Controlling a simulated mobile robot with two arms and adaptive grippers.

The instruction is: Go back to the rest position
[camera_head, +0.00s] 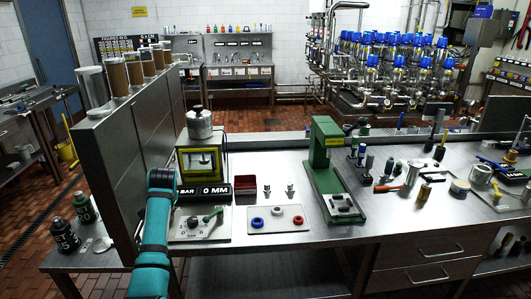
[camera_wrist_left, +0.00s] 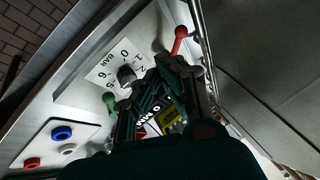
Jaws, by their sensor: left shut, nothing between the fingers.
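My left arm, teal, rises in front of the bench's left end in the head view, and its gripper is mostly hidden there. In the left wrist view my left gripper (camera_wrist_left: 165,85) is shut and empty, over the gauge panel. The panel (camera_head: 200,234) has a BAR scale, a dark knob (camera_wrist_left: 127,75) and a green lever (camera_head: 213,214). The green lever also shows in the wrist view (camera_wrist_left: 110,104), left of the fingers. A red-knobbed lever (camera_wrist_left: 180,36) stands beyond the fingertips. I cannot tell whether the fingers touch anything. My right gripper is not in view.
A white plate (camera_head: 277,228) with blue, red and white rings lies right of the panel. A yellow-framed device (camera_head: 200,160) stands behind the panel. A green press (camera_head: 325,165) stands further right. A tall steel partition (camera_head: 110,160) bounds the left side.

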